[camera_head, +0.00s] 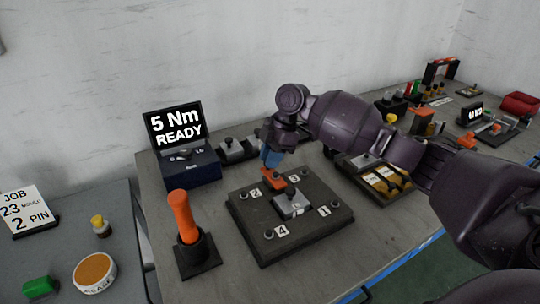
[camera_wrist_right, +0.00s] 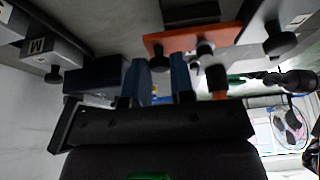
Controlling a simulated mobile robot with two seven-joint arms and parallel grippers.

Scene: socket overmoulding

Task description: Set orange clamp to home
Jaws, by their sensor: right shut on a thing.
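The orange clamp (camera_head: 273,181) is a small bar above the metal block (camera_head: 292,205) in the middle of the dark fixture plate (camera_head: 262,235). In the right wrist view the orange clamp (camera_wrist_right: 222,36) is a flat bar with dark knobs. My right gripper (camera_head: 271,158) reaches down to the clamp from above, blue fingers at its far-left end. In the wrist view my right gripper (camera_wrist_right: 158,75) has its fingers on either side of a dark knob at the clamp's end, shut on it. The fingertips' exact contact is partly hidden. My left gripper is not in view.
Numbered labels and knobs mark the plate's corners. An orange-handled tool (camera_head: 183,215) stands in a black holder at front left. A display (camera_head: 175,126) reading "5 Nm READY" stands behind. A tray of yellow parts (camera_head: 384,182) lies right, beneath my right arm.

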